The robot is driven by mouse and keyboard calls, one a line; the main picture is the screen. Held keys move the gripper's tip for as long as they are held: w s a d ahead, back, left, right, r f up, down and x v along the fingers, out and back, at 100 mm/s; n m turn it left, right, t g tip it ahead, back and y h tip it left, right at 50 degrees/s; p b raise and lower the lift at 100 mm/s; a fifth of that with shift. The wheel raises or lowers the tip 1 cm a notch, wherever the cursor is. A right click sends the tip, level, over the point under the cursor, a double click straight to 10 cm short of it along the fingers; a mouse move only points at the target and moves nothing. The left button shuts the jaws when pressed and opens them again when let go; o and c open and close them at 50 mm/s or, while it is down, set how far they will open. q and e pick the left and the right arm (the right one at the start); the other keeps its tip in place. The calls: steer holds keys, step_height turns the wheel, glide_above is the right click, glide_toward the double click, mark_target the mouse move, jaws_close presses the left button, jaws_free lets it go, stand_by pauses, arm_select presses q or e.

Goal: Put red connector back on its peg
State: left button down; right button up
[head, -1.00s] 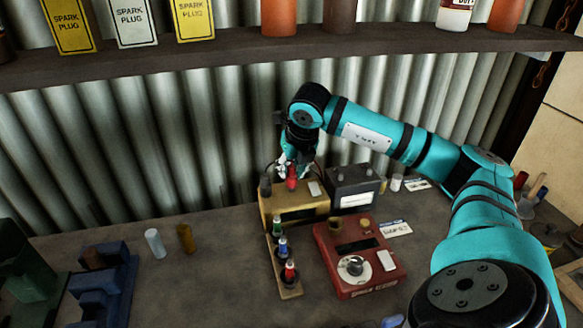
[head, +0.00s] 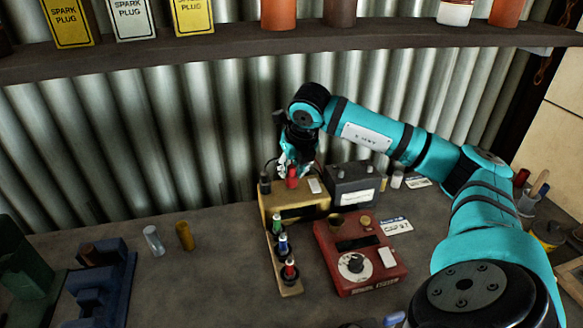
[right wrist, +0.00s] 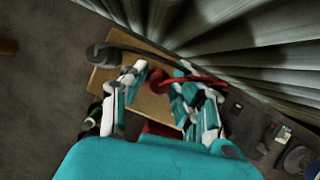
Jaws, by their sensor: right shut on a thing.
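The red connector (head: 292,178) is at the top of the yellow box (head: 293,201), beside a dark connector (head: 265,183). My right gripper (head: 291,171) comes down on the red connector from above and is shut on it. In the right wrist view the red connector (right wrist: 158,81) is between the fingers, with a red cable running off to the right. The peg itself is hidden, and I cannot tell whether the connector is seated. My left gripper is not in view.
A red instrument (head: 350,262) with a dial stands in front. A wooden strip (head: 291,291) holds green, blue and red-topped pieces. A dark battery-like box (head: 354,186) stands to the right, close to my arm. A corrugated wall rises close behind. The bench left of the yellow box is mostly clear.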

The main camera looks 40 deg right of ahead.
steer(key=shift+f+b, duration=0.3)
steer(key=shift+f, duration=0.05)
stand_by(0.3)
steer(key=o, duration=1.1)
steer(key=shift+o, duration=0.5)
steer(key=o, duration=0.3)
steer(key=shift+o, duration=0.2)
steer(key=shift+r, duration=0.1)
steer(key=shift+r+p, duration=2.45)
steer(key=shift+r, duration=1)
